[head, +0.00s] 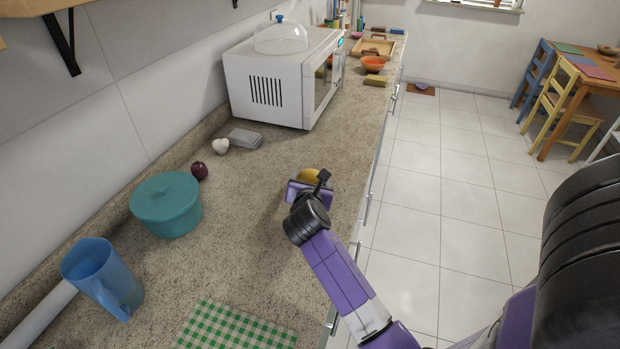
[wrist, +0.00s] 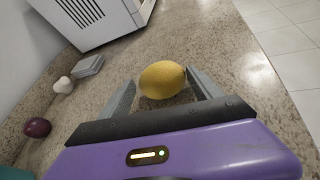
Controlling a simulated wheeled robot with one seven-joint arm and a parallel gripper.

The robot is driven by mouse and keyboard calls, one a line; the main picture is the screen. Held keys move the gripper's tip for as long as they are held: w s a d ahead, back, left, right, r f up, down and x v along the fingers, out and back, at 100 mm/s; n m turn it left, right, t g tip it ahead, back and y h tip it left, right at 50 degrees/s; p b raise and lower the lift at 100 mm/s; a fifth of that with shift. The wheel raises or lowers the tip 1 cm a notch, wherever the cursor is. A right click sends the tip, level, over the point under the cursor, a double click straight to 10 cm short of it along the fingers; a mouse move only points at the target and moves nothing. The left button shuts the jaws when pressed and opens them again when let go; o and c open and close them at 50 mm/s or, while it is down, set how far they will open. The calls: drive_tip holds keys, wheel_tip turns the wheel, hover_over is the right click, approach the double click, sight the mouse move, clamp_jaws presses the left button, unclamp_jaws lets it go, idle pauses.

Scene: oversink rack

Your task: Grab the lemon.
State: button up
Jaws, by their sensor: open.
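The yellow lemon (wrist: 162,79) lies on the speckled countertop, between the two open fingers of my gripper (wrist: 160,88) in the wrist view. A gap shows on each side of the lemon, and it sits near the fingertips. In the head view the lemon (head: 308,175) is partly hidden behind my gripper (head: 313,183), near the counter's right edge. Whether the fingers are low enough to reach around it is hard to tell.
A teal lidded pot (head: 166,205), a dark red onion (head: 199,170), a white garlic bulb (head: 220,146) and a grey box (head: 245,138) stand to the left. A white microwave (head: 270,85) is behind. A blue pitcher (head: 100,275) and green checked cloth (head: 235,326) are in front.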

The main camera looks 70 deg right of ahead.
drive_tip(key=shift+x, duration=1.05)
drive_tip(key=c, duration=1.1)
drive_tip(key=shift+r, duration=0.2)
